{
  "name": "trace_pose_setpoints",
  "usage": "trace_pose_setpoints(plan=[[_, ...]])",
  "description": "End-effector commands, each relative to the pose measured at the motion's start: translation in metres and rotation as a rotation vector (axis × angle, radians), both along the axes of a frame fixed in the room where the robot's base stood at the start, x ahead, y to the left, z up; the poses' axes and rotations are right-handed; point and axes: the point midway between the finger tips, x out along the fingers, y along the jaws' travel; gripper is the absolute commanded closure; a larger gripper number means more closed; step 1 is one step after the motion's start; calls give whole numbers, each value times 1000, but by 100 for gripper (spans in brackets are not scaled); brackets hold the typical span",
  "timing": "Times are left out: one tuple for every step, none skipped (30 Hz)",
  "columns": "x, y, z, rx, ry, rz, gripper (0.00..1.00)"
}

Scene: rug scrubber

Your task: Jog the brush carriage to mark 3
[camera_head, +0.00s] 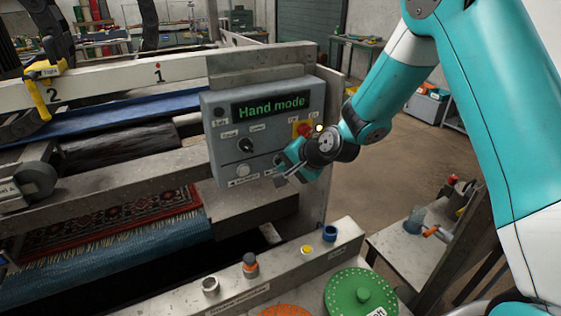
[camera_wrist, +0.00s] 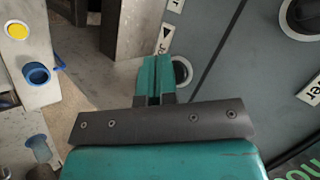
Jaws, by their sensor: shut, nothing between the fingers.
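A grey control panel (camera_head: 222,125) has a display (camera_head: 268,106) reading "Hand mode". Below it are a black knob (camera_head: 246,146), a pale round button (camera_head: 242,170) with an arrow label, and a red button (camera_head: 305,130) on yellow. My gripper (camera_head: 283,178) is at the panel's lower right, shut and empty, hiding part of it. In the wrist view its closed fingers (camera_wrist: 155,64) are beside a round button (camera_wrist: 182,71) near a "Jo…" arrow label; contact cannot be told. Mark 3 is not seen.
A patterned rug (camera_head: 110,222) lies in the machine at left. A side table (camera_head: 405,255) stands at right. Floor beyond is open.

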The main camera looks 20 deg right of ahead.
Motion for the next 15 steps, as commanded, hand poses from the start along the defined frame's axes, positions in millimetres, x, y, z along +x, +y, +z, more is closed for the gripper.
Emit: trace_pose_setpoints(plan=[[0,0,0,0,0,0,100],[0,0,0,0,0,0,100],[0,0,0,0,0,0,100],[0,0,0,0,0,0,100],[1,0,0,0,0,0,100],[1,0,0,0,0,0,100],[1,0,0,0,0,0,100],[2,0,0,0,0,0,100],[2,0,0,0,0,0,100],[2,0,0,0,0,0,100],[3,1,0,0,0,0,100],[3,1,0,0,1,1,100],[3,1,0,0,1,1,100],[4,1,0,0,1,1,100],[4,1,0,0,1,1,100]])
